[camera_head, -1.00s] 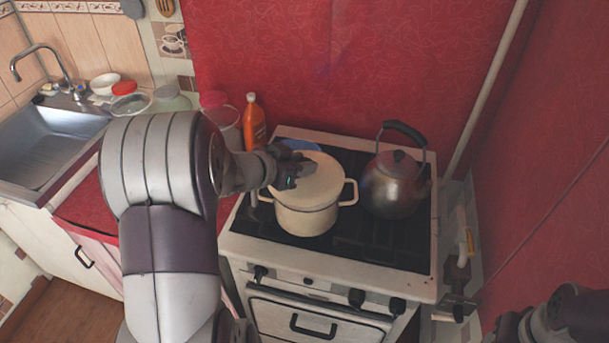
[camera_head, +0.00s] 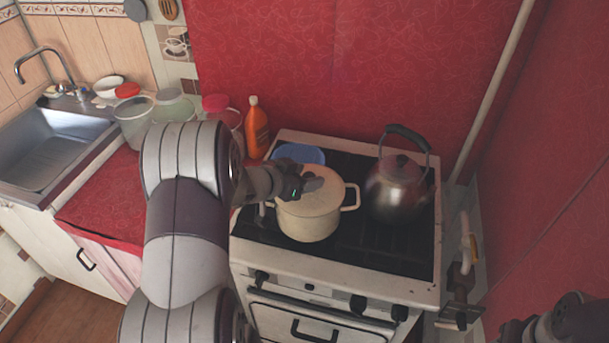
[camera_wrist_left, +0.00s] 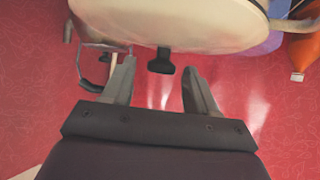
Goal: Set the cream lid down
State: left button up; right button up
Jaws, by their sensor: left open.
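The cream lid (camera_head: 326,181) lies on top of the cream pot (camera_head: 308,226) on the stove; it shows level. In the left wrist view the lid (camera_wrist_left: 190,30) fills the top, with its dark knob (camera_wrist_left: 161,62) between my fingers. My left gripper (camera_head: 312,186) is at the lid's top in the head view. Its fingers (camera_wrist_left: 155,85) stand apart either side of the knob, with a gap on each side. The gripper hides part of the lid in the head view. My right gripper (camera_head: 530,328) is partly in view at the bottom right; its fingers are unclear.
A metal kettle (camera_head: 396,190) stands close to the pot's right. A blue bowl (camera_head: 298,154) is behind the pot. An orange bottle (camera_head: 256,128) and lidded containers (camera_head: 175,106) stand left of the stove. Bare red counter (camera_head: 105,208) lies between sink and stove.

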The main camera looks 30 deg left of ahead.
pick_arm(q)
jog(key=p+v, duration=0.1)
jog(key=v, duration=1.1)
jog(key=s+d+f+n+g+y, duration=0.1)
jog(key=s+d+f+g, duration=0.2)
jog(key=d, duration=0.4)
jog(key=s+d+f+n+g+y, duration=0.1)
jog(key=s+d+f+g+y, duration=0.1)
jog(key=s+d+g, duration=0.4)
jog(key=shift+d+f+n+g, duration=0.4)
jog(key=shift+d+f+g, duration=0.35)
jog(key=shift+d, duration=0.35)
jog(key=shift+r, duration=0.1)
